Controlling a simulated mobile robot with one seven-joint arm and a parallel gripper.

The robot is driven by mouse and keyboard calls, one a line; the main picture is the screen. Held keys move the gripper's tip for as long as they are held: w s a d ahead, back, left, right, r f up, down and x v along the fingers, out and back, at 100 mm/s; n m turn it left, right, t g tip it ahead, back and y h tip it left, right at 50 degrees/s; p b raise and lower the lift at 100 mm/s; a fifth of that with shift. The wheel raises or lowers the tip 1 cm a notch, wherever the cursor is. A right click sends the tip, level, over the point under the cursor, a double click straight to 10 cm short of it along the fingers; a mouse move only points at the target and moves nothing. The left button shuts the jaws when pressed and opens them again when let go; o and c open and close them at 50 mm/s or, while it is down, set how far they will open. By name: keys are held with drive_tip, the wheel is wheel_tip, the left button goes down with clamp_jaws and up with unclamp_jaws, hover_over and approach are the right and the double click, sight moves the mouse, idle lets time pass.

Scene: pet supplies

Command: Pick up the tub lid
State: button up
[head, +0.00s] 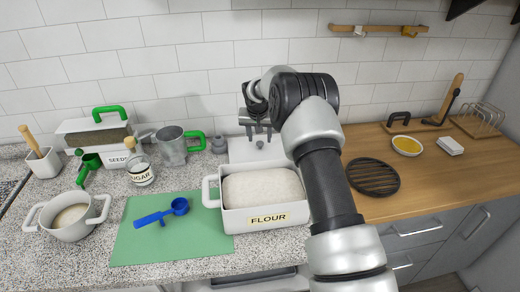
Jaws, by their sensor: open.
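A white flat piece that looks like the tub lid (240,152) is behind the flour tub, partly hidden by the tub and my arm. The white tub labelled FLOUR (232,218) is uncovered and full of pale flour, with a loop handle at its left. My gripper (259,137) points down just above the white piece, its fingers apart. I see nothing between the fingers. Whether they touch the piece cannot be told.
A green mat (140,245) with a blue scoop (162,213) lies left of the tub. A black round trivet (373,177) is on the wooden counter at right.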

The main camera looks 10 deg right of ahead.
sight(260, 142)
drive_tip(key=x, duration=0.3)
drive_tip(key=shift+f, duration=0.15)
drive_tip(key=shift+c, duration=0.4)
drive_tip(key=c, duration=1.1)
